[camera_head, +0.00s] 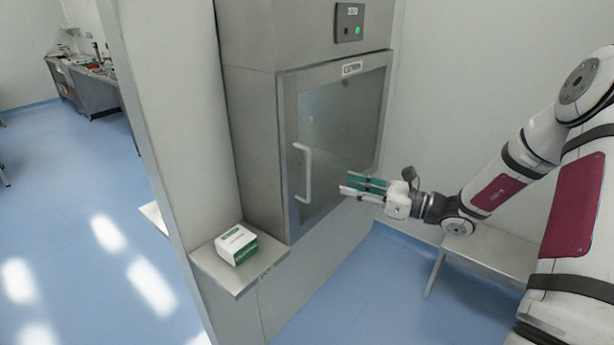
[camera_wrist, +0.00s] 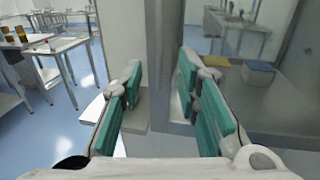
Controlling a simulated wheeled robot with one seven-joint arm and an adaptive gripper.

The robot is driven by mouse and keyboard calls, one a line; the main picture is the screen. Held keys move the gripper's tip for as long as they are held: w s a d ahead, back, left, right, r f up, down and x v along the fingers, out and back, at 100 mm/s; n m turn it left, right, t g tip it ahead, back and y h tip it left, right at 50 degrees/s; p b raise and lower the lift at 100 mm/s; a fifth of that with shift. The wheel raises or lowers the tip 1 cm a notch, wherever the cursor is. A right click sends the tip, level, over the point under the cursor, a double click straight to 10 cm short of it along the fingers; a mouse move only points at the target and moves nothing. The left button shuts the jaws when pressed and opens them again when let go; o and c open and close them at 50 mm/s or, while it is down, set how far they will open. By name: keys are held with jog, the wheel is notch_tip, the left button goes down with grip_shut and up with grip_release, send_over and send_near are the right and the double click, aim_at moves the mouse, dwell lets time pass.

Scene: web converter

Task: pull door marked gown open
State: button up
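The metal cabinet door (camera_head: 291,110) has a glass window and looks shut; the small label (camera_head: 352,68) at its top seems to read GOWN. A pale vertical bar handle (camera_head: 307,175) is on the door's left side. My gripper (camera_head: 345,183) is open and empty, to the right of the handle in the head view and apart from it. The handle cannot be made out in the wrist view.
A small metal shelf (camera_head: 208,262) left of the door holds a white and green box (camera_head: 236,243). A control panel (camera_head: 349,23) with a green light sits above the door. A low metal bench (camera_head: 495,252) stands at right. Blue floor is clear at left.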

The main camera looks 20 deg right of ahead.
aim_at(309, 175)
jog(key=p+x, duration=0.1)
jog(key=x, duration=1.1)
jog(key=shift+w+a, duration=0.1)
jog(key=shift+a, duration=0.05)
grip_shut()
